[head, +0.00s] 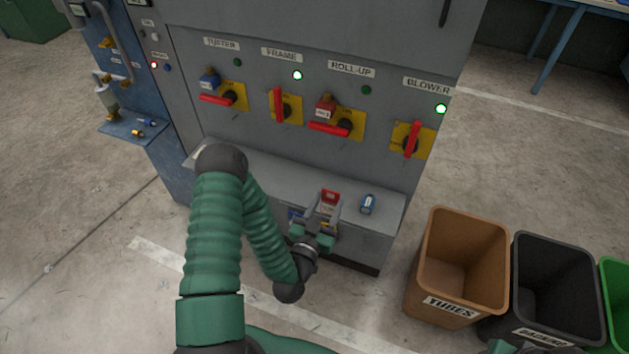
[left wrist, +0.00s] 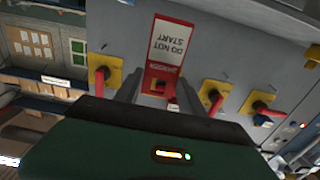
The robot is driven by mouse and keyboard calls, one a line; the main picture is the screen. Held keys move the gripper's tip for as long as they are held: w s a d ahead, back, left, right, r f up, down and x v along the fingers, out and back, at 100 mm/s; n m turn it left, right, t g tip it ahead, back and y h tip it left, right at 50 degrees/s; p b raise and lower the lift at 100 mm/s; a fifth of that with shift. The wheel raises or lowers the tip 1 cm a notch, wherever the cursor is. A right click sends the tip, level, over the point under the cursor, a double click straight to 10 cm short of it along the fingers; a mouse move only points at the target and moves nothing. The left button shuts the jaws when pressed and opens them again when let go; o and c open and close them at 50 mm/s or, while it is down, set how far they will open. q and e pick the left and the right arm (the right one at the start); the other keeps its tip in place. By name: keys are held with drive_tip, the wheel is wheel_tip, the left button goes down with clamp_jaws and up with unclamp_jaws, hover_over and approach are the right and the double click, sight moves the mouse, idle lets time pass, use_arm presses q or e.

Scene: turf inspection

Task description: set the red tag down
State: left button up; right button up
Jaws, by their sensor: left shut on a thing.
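My left gripper (head: 320,215) is shut on the red tag (head: 330,197), holding it by its lower end. The gripper is over the grey ledge (head: 250,178) at the foot of the switch cabinet. In the left wrist view the tag (left wrist: 168,48) stands out between the two fingers, its white panel reading DO NOT START upside down. I cannot tell whether the tag touches the ledge. A green piece (head: 500,347) at the bottom edge of the head view may be part of my right gripper; its jaws are hidden.
A blue padlock (head: 368,204) lies on the ledge right of the tag. Another blue thing (head: 295,215) is partly hidden left of the gripper. Red-handled switches (head: 411,139) line the cabinet above. A brown TUBES bin (head: 462,225) and a black bin (head: 558,245) stand at right.

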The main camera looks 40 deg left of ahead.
use_arm(q)
drive_tip(key=w+a+f, duration=0.1)
drive_tip(key=w+a, duration=0.1)
drive_tip(key=w, duration=0.1)
drive_tip(key=w+a+f, duration=0.2)
drive_tip(key=w, duration=0.1)
drive_tip(key=w+a+f+b, duration=0.1)
drive_tip(key=w+a, duration=0.2)
drive_tip(key=shift+w+f, duration=0.35)
drive_tip(key=shift+f, duration=0.05)
drive_tip(key=shift+a, duration=0.2)
drive_tip(key=o, duration=1.4)
drive_tip(key=shift+c, duration=0.2)
drive_tip(key=shift+d, duration=0.1)
